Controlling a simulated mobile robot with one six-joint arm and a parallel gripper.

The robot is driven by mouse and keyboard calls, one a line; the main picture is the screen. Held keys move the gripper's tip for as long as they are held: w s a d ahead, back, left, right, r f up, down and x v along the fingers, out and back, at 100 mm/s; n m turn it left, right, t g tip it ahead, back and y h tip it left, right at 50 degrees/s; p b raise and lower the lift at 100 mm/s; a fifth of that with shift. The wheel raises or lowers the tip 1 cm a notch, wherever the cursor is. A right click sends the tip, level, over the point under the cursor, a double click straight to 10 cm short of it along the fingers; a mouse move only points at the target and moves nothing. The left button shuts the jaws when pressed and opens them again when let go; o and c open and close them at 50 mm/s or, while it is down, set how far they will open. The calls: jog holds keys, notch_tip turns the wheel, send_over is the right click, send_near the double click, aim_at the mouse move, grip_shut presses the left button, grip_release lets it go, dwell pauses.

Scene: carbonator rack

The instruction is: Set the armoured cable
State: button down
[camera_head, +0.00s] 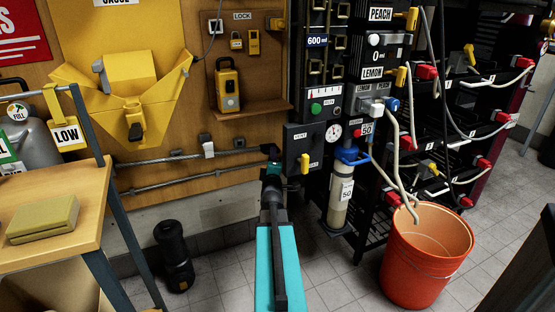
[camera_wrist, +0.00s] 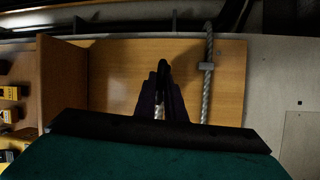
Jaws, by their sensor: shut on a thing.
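Two grey armoured cable runs lie along the wooden wall panel in the head view, an upper run (camera_head: 180,157) and a lower run (camera_head: 190,179). Both lead right toward my gripper (camera_head: 272,155), which is beside the black valve box (camera_head: 301,150). In the wrist view, my gripper (camera_wrist: 161,92) is shut, with a small pale piece showing between its dark fingers. It looks like cable, but its end is hidden by the fingers. One braided run (camera_wrist: 207,90) passes to the right of the fingers, apart from them, through a grey clip (camera_wrist: 206,66).
An orange bucket (camera_head: 425,255) stands on the floor at right, below pale hoses. A black bottle-like object (camera_head: 174,255) stands at lower left. A wooden bench (camera_head: 85,205) with a small box is at left.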

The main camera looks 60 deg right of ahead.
jog(key=shift+r, duration=0.1)
jog(key=c, duration=1.8)
grip_release()
jog(key=shift+s, duration=0.1)
jog(key=shift+a, duration=0.1)
jog(key=p+v, duration=0.4)
jog(key=v, duration=0.1)
jog(key=shift+s+a, duration=0.2)
jog(key=shift+a, duration=0.1)
jog(key=p+v, duration=0.2)
jog(key=p, duration=0.5)
